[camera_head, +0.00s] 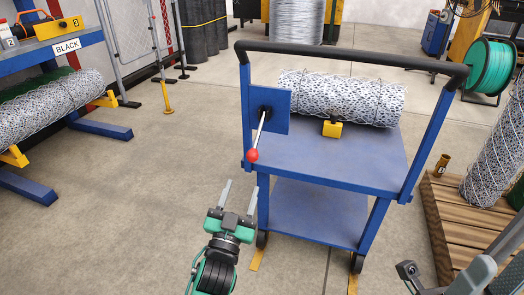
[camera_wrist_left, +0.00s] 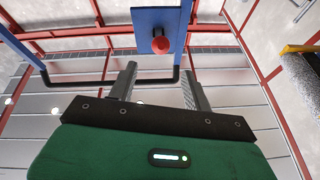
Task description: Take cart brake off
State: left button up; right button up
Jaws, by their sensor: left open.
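The blue cart (camera_head: 330,163) stands in front of me with a black push handle (camera_head: 350,60). A blue plate (camera_head: 283,104) on its left upright carries the brake lever (camera_head: 260,132). The lever slants down to a red knob (camera_head: 252,155). My left gripper (camera_head: 241,188) is open and empty, below and in front of the knob, not touching it. In the left wrist view the red knob (camera_wrist_left: 162,46) shows beyond the open fingers (camera_wrist_left: 160,84), in front of the blue plate (camera_wrist_left: 153,18).
A mesh roll (camera_head: 345,98) lies on the cart's top shelf by a yellow chock (camera_head: 332,129). A wooden pallet (camera_head: 440,218) stands at right with another roll (camera_head: 495,155). A blue rack (camera_head: 45,60) is at left. The floor between rack and cart is clear.

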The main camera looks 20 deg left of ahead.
aim_at(253, 153)
pick_arm(q)
jog(key=b+x, duration=0.2)
jog(key=x, duration=1.1)
jog(key=shift+w+r, duration=0.15)
jog(key=shift+w, duration=0.2)
grip_shut()
